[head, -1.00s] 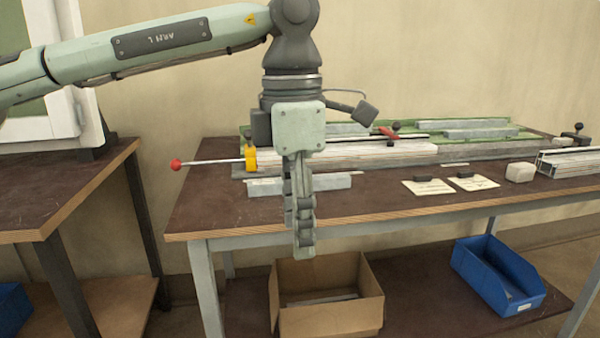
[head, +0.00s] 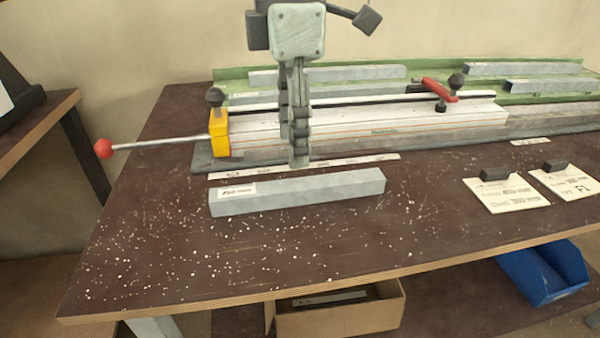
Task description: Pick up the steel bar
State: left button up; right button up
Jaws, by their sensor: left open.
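A grey steel bar (head: 310,192) with a white label at its left end lies on the brown bench top, in front of the clamp fixture. My left gripper (head: 299,160) points down, seen edge-on, with its jaws open and empty. In the picture its fingertips end just above the bar's back edge, near the bar's middle, and look apart from it. How high they are is hard to tell. My right gripper is not in view.
Behind the bar stands a clamp fixture (head: 380,128) with a yellow block (head: 219,132) and a red-knobbed lever (head: 104,149). More grey bars (head: 350,73) lie in a green tray (head: 236,86). Cards (head: 505,194) lie to the right. The front left is clear except for pale specks.

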aim_at(300, 183)
pick_arm(q)
jog(key=shift+s+f, duration=0.15)
jog(key=shift+f, duration=0.35)
jog(key=shift+s+f, duration=0.15)
jog(key=shift+f, duration=0.35)
jog(key=f, duration=0.3)
jog(key=shift+d+f+p, duration=0.3)
jog(key=shift+d+p, duration=0.05)
jog(key=shift+d, duration=0.05)
jog(key=shift+f, duration=0.55)
grip_shut()
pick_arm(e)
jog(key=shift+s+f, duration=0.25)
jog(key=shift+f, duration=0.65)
